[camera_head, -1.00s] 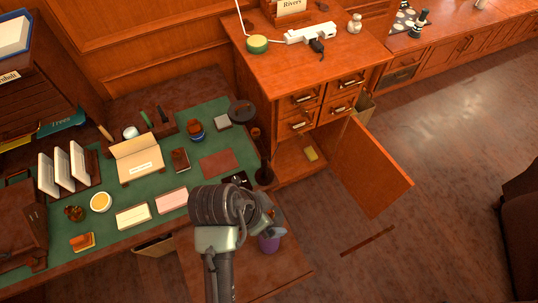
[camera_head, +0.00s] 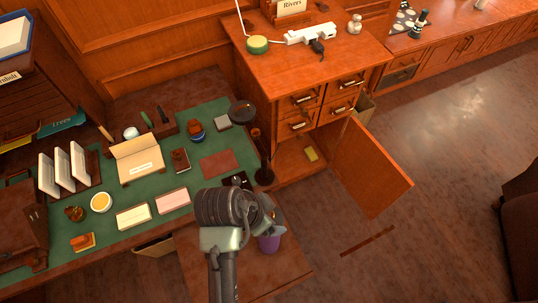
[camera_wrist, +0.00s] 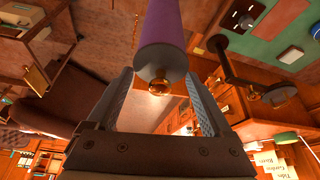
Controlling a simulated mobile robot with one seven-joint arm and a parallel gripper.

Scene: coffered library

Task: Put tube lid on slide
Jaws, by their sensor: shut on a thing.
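My gripper (camera_wrist: 159,74) has a finger on each side of the end of a purple cylinder with a brass knob, seemingly the tube lid (camera_wrist: 162,25). It is shut on this cylinder. In the head view the purple lid (camera_head: 269,243) hangs below my gripper (camera_head: 268,220), which partly hides it. A flat brown wooden board, seemingly the slide (camera_head: 220,277), juts out from the desk front. The lid appears over its right part. I cannot tell the gap between them, and my arm covers part of the board.
The green desk top (camera_head: 105,221) holds cards, a dark stand (camera_head: 264,172) and several small items. Right of it stands a cabinet with an open door (camera_head: 370,165). A dark chair (camera_head: 520,220) is at the far right.

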